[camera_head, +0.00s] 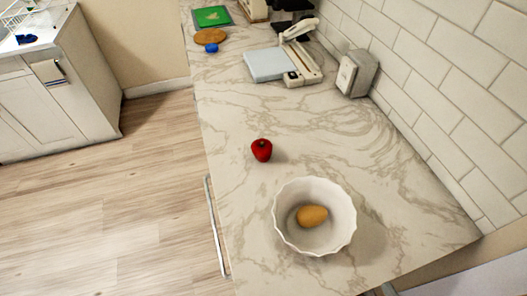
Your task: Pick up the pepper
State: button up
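A red pepper (262,150) with a dark stem end stands on the marble-patterned countertop (345,125), toward its left edge. Open counter surrounds it on all sides. A white bowl (340,235) with a wavy rim stands just below and to the right of it, apart from it. An orange-yellow, egg-shaped item (312,216) lies inside the bowl. My gripper does not show in this view.
A white-and-grey appliance with a flat plate (270,64) and a grey box (356,73) stand farther back by the tiled wall. A blue item (212,48), a round wooden board (210,36) and a green board (212,17) lie at the far end. Wooden floor (130,200) is clear at left.

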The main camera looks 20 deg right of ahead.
aim_at(262, 149)
jog(key=k+l+z, duration=0.25)
jog(key=l, duration=0.25)
jog(key=k+l+z, duration=0.1)
jog(key=l+z, duration=0.15)
jog(key=l, duration=0.2)
jog(key=k+l+z, duration=0.1)
jog(key=l+z, duration=0.15)
jog(key=l, duration=0.3)
jog(key=l+z, duration=0.25)
jog(key=l, duration=0.3)
jog(key=u, duration=1.65)
jog(key=i+j+z, duration=0.15)
jog(key=j, duration=0.2)
jog(key=i+j+z, duration=0.1)
jog(key=j, duration=0.3)
jog(key=i+j+z, duration=0.15)
jog(key=j, duration=0.25)
jog(key=i+j+z, duration=0.1)
jog(key=j, duration=0.35)
jog(key=i+j+z, duration=0.15)
jog(key=j, duration=0.25)
